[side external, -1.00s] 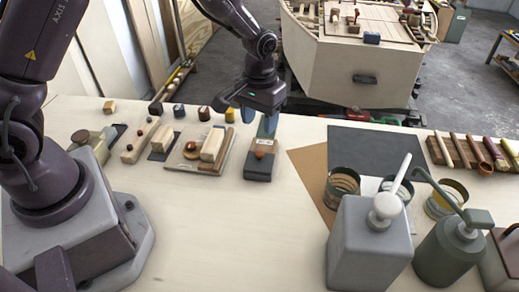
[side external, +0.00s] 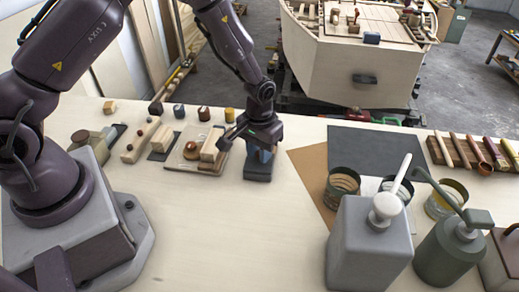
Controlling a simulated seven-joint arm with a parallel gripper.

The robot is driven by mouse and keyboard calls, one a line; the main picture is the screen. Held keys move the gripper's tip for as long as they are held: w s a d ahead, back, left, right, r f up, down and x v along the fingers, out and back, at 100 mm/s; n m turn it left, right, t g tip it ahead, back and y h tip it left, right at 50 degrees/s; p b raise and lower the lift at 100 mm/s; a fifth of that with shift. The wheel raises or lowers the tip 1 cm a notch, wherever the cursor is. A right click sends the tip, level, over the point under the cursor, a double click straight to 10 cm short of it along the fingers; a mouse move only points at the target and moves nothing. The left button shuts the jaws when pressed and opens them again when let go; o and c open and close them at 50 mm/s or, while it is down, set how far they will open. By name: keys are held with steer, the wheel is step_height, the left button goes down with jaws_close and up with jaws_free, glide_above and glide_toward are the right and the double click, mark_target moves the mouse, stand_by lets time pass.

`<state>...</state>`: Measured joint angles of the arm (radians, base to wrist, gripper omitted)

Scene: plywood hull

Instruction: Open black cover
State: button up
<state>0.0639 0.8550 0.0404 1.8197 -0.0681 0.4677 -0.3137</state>
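A small dark grey-black box (side external: 258,175) stands on the light workbench (side external: 200,240), left of the middle. It is the likeliest black cover; its top is mostly hidden behind my gripper. My gripper (side external: 261,155) points down at the box, with its bluish fingertips low over the top, at or close to it. The round orange-brown knob on top is hidden now. I cannot tell whether the fingers are touching it, nor whether they are apart or closed.
A board with a wooden block (side external: 210,148) and a red-brown knob stands close on the left. A dark mat (side external: 375,152) and brown sheet lie to the right. Tins, a grey pump bottle (side external: 365,245) and a green pump bottle (side external: 450,255) stand front right. The front middle bench is clear.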

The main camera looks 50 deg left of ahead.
jaws_close()
steer(key=w+a, duration=0.4)
steer(key=shift+w+a, duration=0.3)
steer(key=o, duration=0.5)
jaws_free()
steer(key=shift+r, duration=0.15)
step_height(320, 180, up, 13)
